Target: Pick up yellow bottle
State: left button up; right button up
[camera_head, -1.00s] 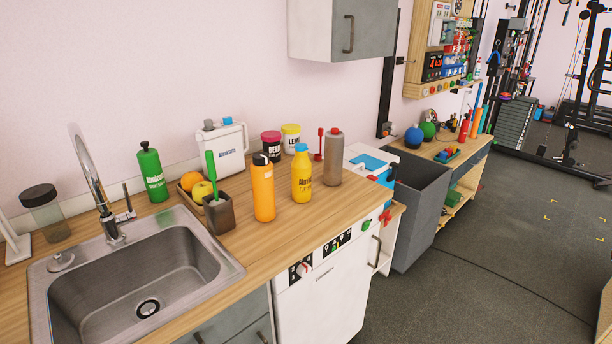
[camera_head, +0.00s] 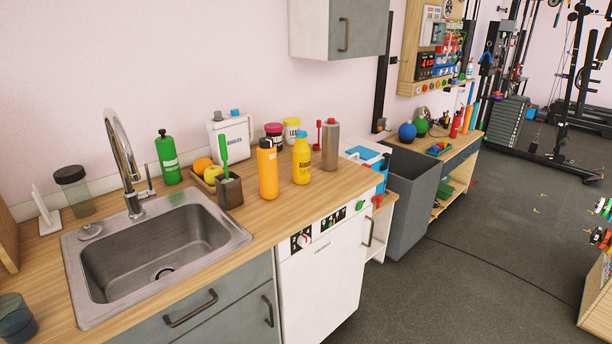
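The yellow bottle (camera_head: 301,160) stands upright on the wooden counter (camera_head: 330,193), near its front edge above the white dishwasher. Neither of my grippers shows in the head view.
A sink (camera_head: 160,250) with a tall faucet (camera_head: 122,160) lies left. A dark brush holder (camera_head: 229,191), a green bottle (camera_head: 168,158), a white jug (camera_head: 232,138) and two jars stand nearby. A grey bin (camera_head: 413,200) stands right. The floor (camera_head: 470,265) in front is largely clear.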

aim_at(301, 150)
jog(key=u, duration=0.1)
jog(key=k, duration=0.55)
jog(key=z, duration=1.15)
jog(key=i, duration=0.9)
jog(key=z, duration=0.5)
jog(key=i, duration=1.1)
jog(key=u, duration=1)
jog(key=i, duration=0.8)
jog(key=u, duration=0.75)
